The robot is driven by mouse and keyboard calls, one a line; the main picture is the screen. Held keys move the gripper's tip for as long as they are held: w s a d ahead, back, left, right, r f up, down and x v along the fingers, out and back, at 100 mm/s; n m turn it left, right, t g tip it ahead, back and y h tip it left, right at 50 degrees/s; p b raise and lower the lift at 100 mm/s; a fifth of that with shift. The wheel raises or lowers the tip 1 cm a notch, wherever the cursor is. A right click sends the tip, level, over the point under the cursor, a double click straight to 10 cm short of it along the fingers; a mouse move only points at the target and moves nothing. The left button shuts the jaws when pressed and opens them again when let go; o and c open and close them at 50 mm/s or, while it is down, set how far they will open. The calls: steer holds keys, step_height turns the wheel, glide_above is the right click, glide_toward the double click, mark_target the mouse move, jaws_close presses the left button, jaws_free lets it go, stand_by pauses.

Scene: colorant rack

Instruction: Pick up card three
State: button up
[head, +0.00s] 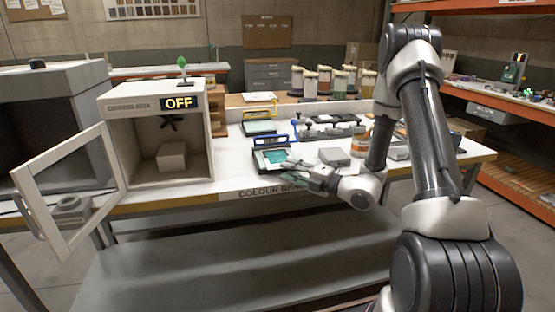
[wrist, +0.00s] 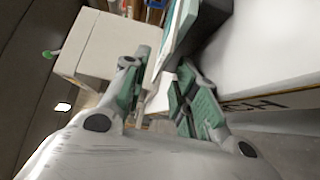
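A teal card (head: 272,157) lies in a dark holder with a blue handle near the front edge of the bench. I cannot read which is card three. My gripper (head: 292,171) is just right of and in front of the nearest card. In the wrist view my gripper (wrist: 158,72) has its teal-padded fingers apart with nothing clearly between them. The edge of a teal and white item (wrist: 182,30) shows just beyond the fingertips; contact cannot be told.
A white booth (head: 150,130) marked OFF stands left on the bench, its glass door (head: 72,190) swung open towards the front. A grey block (head: 334,157) sits right of the gripper. Several colorant jars (head: 325,82) stand behind. Orange shelving (head: 500,100) is at right.

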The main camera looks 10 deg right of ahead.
steer(key=shift+w+a, duration=0.25)
jaws_close()
